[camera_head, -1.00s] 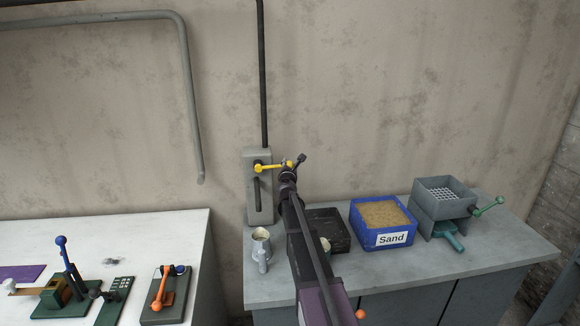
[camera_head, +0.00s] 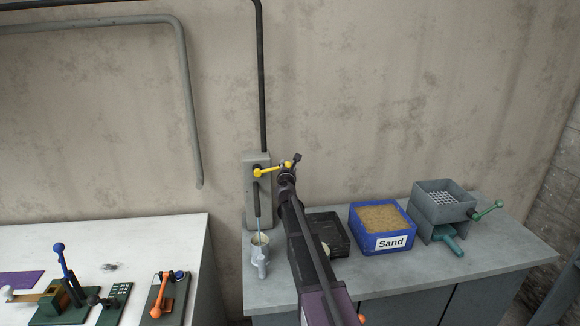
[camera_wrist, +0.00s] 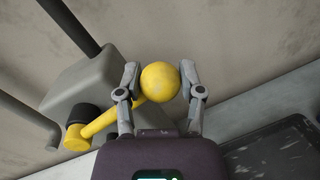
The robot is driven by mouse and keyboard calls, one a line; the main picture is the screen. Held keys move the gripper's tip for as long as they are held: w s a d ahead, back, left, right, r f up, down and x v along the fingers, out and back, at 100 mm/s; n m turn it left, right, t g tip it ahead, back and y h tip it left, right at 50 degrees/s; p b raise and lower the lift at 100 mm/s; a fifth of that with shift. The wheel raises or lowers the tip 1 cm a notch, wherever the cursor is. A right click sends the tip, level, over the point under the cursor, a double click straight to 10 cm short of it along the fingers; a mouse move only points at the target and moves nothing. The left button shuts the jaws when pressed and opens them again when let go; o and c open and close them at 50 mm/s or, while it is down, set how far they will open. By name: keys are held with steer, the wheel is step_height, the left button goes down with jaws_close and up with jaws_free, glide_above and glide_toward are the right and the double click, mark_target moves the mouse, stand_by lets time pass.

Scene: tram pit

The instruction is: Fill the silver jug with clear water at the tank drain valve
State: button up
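The silver jug (camera_head: 260,256) stands upright on the grey bench, under the spout (camera_head: 257,200) of the grey valve box on the wall. A thin pale stream (camera_head: 259,231) runs from the spout into the jug's mouth. The water level inside is too small to tell. The yellow valve lever (camera_head: 268,171) points right from the box. In the wrist view, its round yellow knob (camera_wrist: 160,82) sits between the two fingers of my gripper (camera_wrist: 160,72), which appear closed against its sides. In the head view my gripper (camera_head: 289,171) is at the lever's right end and partly hidden.
Right of my arm stand a black tray (camera_head: 328,232), a blue sand box (camera_head: 382,242) and a grey hopper with a green crank (camera_head: 444,210). A white table (camera_head: 180,232) with several lever devices is at left. A dark pipe (camera_head: 263,100) runs above the valve.

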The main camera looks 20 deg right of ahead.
steer(key=o, duration=0.5)
steer(key=shift+w+f, duration=0.1)
steer(key=shift+w, duration=0.05)
steer(key=shift+s, duration=0.25)
